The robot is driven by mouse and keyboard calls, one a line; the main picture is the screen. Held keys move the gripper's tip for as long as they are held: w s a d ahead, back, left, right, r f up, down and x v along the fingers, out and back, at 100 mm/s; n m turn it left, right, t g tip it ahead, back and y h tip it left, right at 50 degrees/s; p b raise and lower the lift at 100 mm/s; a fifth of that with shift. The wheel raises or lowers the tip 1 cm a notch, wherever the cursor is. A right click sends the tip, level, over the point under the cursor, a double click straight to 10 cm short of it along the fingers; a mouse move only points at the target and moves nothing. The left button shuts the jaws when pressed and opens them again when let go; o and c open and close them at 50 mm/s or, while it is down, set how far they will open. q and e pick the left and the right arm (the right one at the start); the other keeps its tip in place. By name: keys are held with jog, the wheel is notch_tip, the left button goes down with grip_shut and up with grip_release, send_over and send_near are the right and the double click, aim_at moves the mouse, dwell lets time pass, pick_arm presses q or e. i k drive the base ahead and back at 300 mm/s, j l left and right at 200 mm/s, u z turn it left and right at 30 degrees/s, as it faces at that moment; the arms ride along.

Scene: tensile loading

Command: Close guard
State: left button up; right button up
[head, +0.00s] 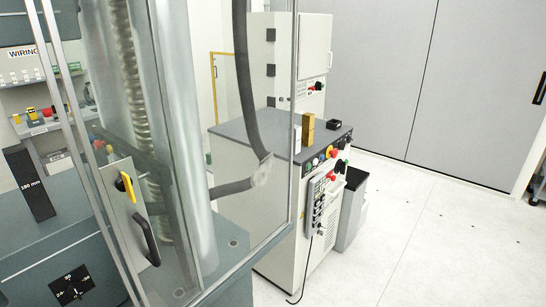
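The guard (275,214) is a tall, clear-panelled enclosure around the testing machine in the head view. Thin metal frame bars run down its left part. A metal plate (120,215) on it carries a yellow and black latch (126,187) and a black curved handle (146,241). Behind the clear panels stand a thick grey column (180,120) and a threaded screw (130,70). I cannot tell for certain whether the guard is open or shut. Neither of my grippers shows in the head view.
A dark grey bent tube (245,80) shows at the guard's right part. A control cabinet (285,235) with coloured buttons and a hanging pendant (318,207) stands to the right, beside a grey bin (349,215). The pale floor (440,230) at right is clear.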

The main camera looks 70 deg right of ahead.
aim_at(129, 222)
jog(key=z, duration=2.15)
